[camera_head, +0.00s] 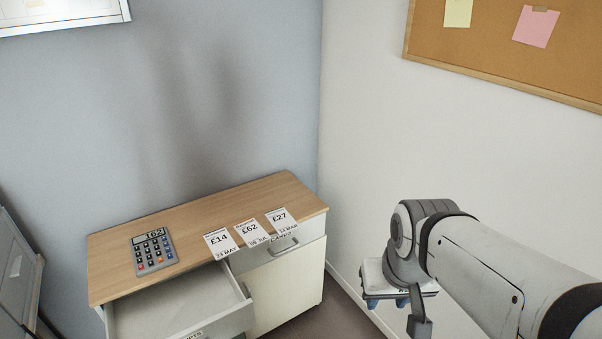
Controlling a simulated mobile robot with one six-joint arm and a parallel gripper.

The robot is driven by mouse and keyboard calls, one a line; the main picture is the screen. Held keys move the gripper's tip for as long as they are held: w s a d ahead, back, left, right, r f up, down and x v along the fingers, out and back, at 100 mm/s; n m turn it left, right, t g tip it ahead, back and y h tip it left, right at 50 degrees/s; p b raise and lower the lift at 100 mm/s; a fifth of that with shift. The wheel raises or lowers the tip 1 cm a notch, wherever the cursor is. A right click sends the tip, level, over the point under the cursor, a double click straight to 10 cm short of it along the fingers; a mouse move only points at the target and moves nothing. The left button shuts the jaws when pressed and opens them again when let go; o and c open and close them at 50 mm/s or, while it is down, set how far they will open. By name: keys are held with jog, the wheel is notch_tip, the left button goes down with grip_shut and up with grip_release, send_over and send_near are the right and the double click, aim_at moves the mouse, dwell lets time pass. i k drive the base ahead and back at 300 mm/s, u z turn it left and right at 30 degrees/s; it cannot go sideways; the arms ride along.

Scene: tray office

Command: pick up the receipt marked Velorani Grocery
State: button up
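Three white receipts lie in a row along the front edge of the wooden cabinet top (190,222). The left receipt (220,242) reads £14 and 23 MAY. The middle receipt (250,231) reads £62 and 08 JUL. The right receipt (281,220) reads £27 and what looks like 14 MAR. The shop names are too small to read, so I cannot tell which is Velorani Grocery. My gripper (400,301) hangs at the lower right, apart from the cabinet and receipts. Its blue fingertips are partly hidden, and its opening does not show clearly.
A grey calculator (153,252) lies on the left of the cabinet top. Below, a drawer (180,312) stands pulled out, its visible floor bare. A closed drawer with a handle (283,247) is at right. A cork board (480,45) hangs on the right wall.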

aim_at(280, 219)
jog(key=z, duration=0.15)
jog(key=i, duration=1.65)
jog(key=u, duration=0.55)
jog(key=k, duration=0.8)
jog(key=u, duration=0.15)
jog(key=i, duration=0.8)
